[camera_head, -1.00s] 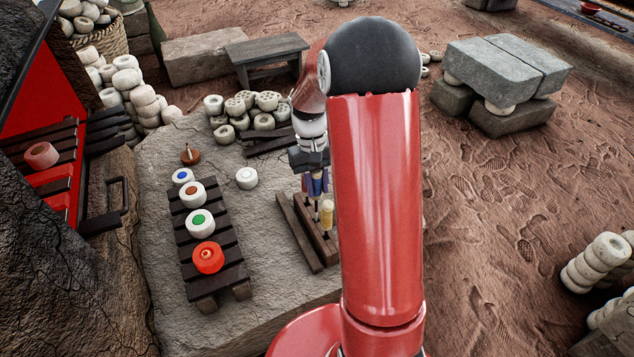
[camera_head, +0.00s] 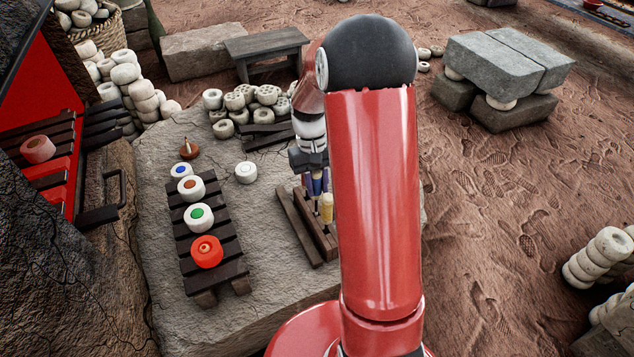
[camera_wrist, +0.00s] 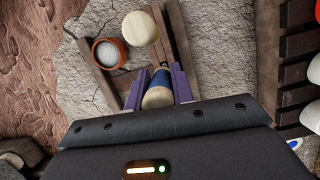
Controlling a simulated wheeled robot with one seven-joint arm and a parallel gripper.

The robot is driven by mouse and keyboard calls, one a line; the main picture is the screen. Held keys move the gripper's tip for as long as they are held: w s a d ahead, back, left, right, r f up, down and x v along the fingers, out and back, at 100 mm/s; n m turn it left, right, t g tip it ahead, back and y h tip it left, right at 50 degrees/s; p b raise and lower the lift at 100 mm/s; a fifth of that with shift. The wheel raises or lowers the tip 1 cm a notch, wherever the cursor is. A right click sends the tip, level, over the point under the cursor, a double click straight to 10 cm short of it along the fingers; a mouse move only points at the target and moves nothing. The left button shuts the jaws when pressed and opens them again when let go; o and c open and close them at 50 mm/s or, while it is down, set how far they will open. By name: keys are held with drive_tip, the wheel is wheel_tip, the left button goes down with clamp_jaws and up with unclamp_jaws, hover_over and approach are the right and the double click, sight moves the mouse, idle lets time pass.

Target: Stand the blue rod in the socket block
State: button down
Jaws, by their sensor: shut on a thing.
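The blue rod (camera_head: 317,184) is upright between the purple fingers of my gripper (camera_head: 316,181), which is shut on it. In the wrist view the fingers (camera_wrist: 159,88) close on both sides of the blue rod (camera_wrist: 158,79), and its cream end faces the camera. The socket block (camera_head: 326,246) is a long dark wooden block under my gripper; my arm hides part of it. A yellow rod (camera_head: 326,207) stands in it, with its pale top (camera_wrist: 140,28) in the wrist view. I cannot tell whether the blue rod's lower end is in a socket.
A dark wooden strip (camera_head: 297,226) lies left of the block. A slatted rack (camera_head: 219,252) carries several coloured-centre rings. A white ring (camera_head: 246,172) sits alone on the stone slab (camera_head: 268,275). A clay cup (camera_wrist: 108,53) with white contents stands beside the block.

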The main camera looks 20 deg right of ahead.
drive_tip(key=shift+f+b, duration=0.55)
drive_tip(key=shift+f, duration=0.5)
drive_tip(key=c, duration=1.1)
unclamp_jaws()
drive_tip(key=shift+r, duration=0.1)
drive_tip(key=p+v, duration=0.1)
drive_tip(key=v, duration=0.6)
drive_tip(key=shift+w+r, duration=0.1)
drive_tip(key=shift+r, duration=0.3)
drive_tip(key=s+a+r+t+p, duration=0.1)
drive_tip(key=s+a+r+t, duration=0.2)
drive_tip(key=r, duration=0.4)
drive_tip(key=s+a+r+t+p, duration=0.1)
drive_tip(key=s+a+r, duration=0.2)
drive_tip(key=s+r, duration=0.3)
drive_tip(key=s+a+r+t, duration=0.1)
drive_tip(key=s, duration=0.3)
drive_tip(key=s+a+r+t+p, duration=0.1)
drive_tip(key=s+r+t, duration=0.1)
drive_tip(key=s, duration=0.2)
drive_tip(key=s+a+r+n+t+p, duration=0.1)
drive_tip(key=s+r, duration=0.1)
drive_tip(key=s, duration=0.2)
drive_tip(key=shift+a+t, duration=0.35)
drive_tip(key=shift+t, duration=0.05)
